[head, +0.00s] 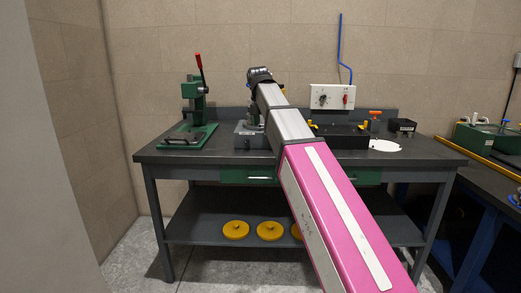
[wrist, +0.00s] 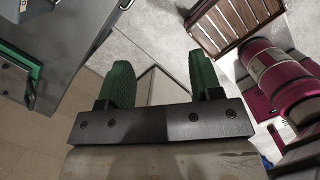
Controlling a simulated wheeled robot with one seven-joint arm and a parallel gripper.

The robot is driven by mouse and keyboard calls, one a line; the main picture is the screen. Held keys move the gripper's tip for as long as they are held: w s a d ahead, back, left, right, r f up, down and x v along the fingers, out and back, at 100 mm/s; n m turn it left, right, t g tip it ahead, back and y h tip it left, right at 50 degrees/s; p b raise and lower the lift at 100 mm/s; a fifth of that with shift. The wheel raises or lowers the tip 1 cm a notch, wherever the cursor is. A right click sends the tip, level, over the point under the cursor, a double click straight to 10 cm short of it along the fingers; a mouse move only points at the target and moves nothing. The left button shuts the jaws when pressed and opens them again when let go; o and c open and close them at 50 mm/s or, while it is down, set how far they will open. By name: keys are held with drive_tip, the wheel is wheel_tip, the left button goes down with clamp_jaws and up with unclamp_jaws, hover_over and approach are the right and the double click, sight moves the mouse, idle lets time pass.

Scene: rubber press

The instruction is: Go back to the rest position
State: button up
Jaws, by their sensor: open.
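My gripper shows in the wrist view (wrist: 160,85), with its two green fingers spread apart and nothing between them. Below and beyond the fingers is the pale floor. In the head view my pink and grey arm reaches forward over the workbench (head: 225,156). My gripper is hidden behind the arm's far end there. A green press (head: 195,110) with a red-tipped lever stands on the left of the bench, apart from my arm.
A white switch panel (head: 332,97) hangs on the wall behind the bench. A black box (head: 345,138) and a white disc (head: 385,146) lie right of my arm. Yellow discs (head: 269,230) lie on the lower shelf. A second bench (head: 490,185) stands at the right.

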drive_tip(key=s+d+f+m, duration=0.1)
drive_tip(key=d+f+m, duration=0.25)
drive_tip(key=f, duration=0.55)
drive_tip(key=s+d+f+m, duration=0.25)
drive_tip(key=f+m, duration=0.25)
drive_tip(key=f, duration=0.4)
drive_tip(key=s+d+f+m, duration=0.1)
drive_tip(key=d+f+m, duration=0.35)
drive_tip(key=f, duration=0.55)
drive_tip(key=s+d+f+m, duration=0.3)
drive_tip(key=s+f+m, duration=0.4)
drive_tip(key=f, duration=0.3)
drive_tip(key=s+d+f+m+g+y, duration=0.1)
drive_tip(key=s+d+f+m, duration=0.3)
drive_tip(key=s+f+m, duration=0.3)
wheel_tip(320, 180, down, 4)
drive_tip(key=shift+s+d+f+m+g, duration=0.15)
drive_tip(key=shift+s+d+m+g, duration=0.15)
drive_tip(key=shift+m, duration=0.4)
